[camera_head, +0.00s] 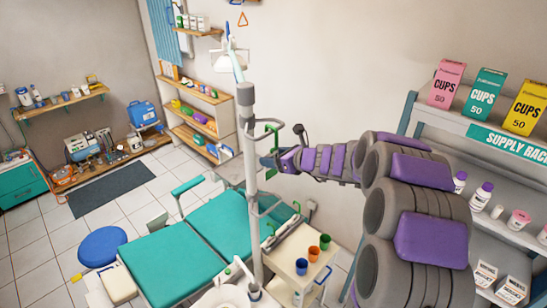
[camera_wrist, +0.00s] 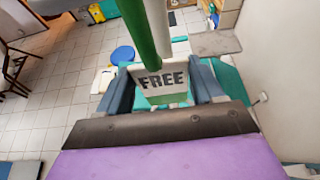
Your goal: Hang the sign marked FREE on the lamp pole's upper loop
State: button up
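The sign marked FREE (camera_wrist: 162,80) is a white panel with a green lower edge, between the two blue-grey fingers of my gripper (camera_wrist: 163,92). The fingers appear closed on its sides. Its thick green hanger (camera_wrist: 140,25) rises toward the camera. In the head view, my gripper (camera_head: 268,161) is just right of the lamp pole (camera_head: 249,165), and the green hanger (camera_head: 271,127) shows above it, close to the pole. The sign's panel is hard to make out there. A grey loop (camera_head: 268,210) juts from the pole lower down. Whether the hanger touches the upper loop cannot be told.
The teal dental chair (camera_head: 175,262) stands below left. A small cart (camera_head: 300,250) with coloured cups is below my gripper. The supply rack (camera_head: 500,145) with cup boxes is at right. Wooden shelves (camera_head: 195,105) stand behind the pole. Floor is open at left.

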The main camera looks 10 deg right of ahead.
jog(key=shift+o, duration=1.4)
jog(key=shift+d, duration=0.2)
jog(key=shift+o, duration=1)
jog(key=shift+a, duration=0.15)
jog(key=shift+a, duration=0.1)
jog(key=shift+r, duration=0.1)
